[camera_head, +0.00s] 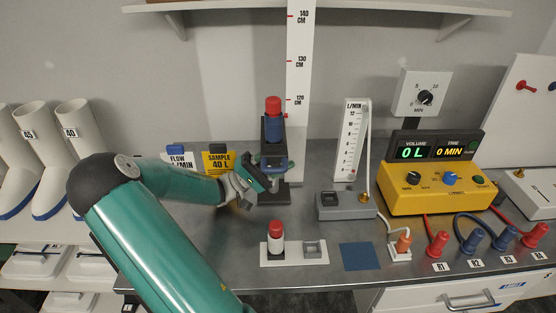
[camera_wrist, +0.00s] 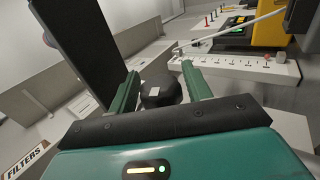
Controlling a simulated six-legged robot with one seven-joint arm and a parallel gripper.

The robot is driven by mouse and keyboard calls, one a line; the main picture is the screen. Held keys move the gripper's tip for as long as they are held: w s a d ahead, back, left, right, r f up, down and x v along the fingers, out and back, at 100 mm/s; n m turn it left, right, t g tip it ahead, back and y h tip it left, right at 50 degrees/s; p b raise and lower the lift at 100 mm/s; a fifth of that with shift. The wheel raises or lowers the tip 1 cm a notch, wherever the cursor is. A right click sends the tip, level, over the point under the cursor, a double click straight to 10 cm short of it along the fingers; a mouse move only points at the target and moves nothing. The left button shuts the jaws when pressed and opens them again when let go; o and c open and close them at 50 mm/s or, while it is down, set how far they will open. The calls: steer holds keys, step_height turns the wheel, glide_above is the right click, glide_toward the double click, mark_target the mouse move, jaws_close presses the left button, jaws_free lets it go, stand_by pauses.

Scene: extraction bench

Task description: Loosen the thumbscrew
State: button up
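The thumbscrew, a dark round knob (camera_wrist: 160,92), sits between the two green fingers of my gripper (camera_wrist: 158,78) in the wrist view. A narrow gap shows between the knob and the right finger; contact on the left side is hard to judge. In the head view my gripper (camera_head: 268,175) is at the black stand (camera_head: 272,196) below the ruler, and the knob itself is hidden there. The stand holds a blue cylinder with a red top (camera_head: 273,106) upright.
A white plate with a red-topped white cylinder (camera_head: 277,240) stands in front of the stand. A grey flow meter base (camera_head: 345,206) and a yellow control box (camera_head: 440,189) are to the right. A blue square (camera_head: 359,256) lies on the bench. White boots (camera_head: 80,150) stand left.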

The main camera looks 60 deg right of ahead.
steer(key=shift+o, duration=0.5)
steer(key=shift+w+a+f, duration=0.15)
steer(key=shift+w+f, duration=0.05)
steer(key=w+a, duration=0.5)
steer(key=w, duration=0.6)
steer(key=shift+a+f, duration=0.15)
steer(key=shift+a, duration=0.2)
steer(key=shift+w, duration=0.1)
